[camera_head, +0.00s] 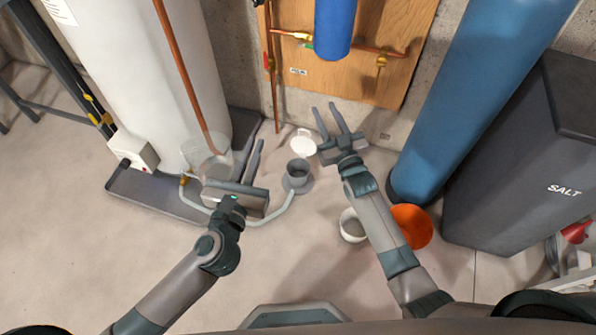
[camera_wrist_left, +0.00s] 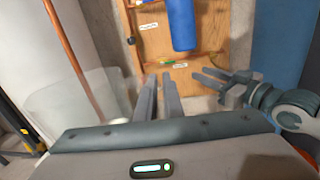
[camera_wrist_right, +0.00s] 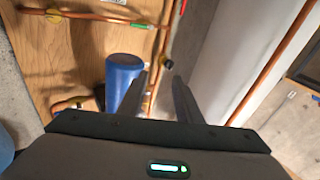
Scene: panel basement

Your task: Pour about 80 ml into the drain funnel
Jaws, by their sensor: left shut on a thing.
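The drain funnel (camera_head: 298,172) is a grey cup-shaped opening near the floor, with a pale hose at its base. My left gripper (camera_head: 255,141) is left of the funnel and above the floor. It is shut on a clear jug (camera_head: 212,166), whose see-through body hangs to the left of the fingers; the jug also shows in the left wrist view (camera_wrist_left: 85,100). The grasped part is hard to see, and I cannot tell the liquid level. My right gripper (camera_head: 325,107) is beyond and right of the funnel, open and empty, pointing toward the wall.
A white lid-like disc (camera_head: 304,143) lies behind the funnel. A white tank (camera_head: 150,65), blue cylinder (camera_head: 465,90) and dark salt bin (camera_head: 530,160) flank the space. The front floor is clear.

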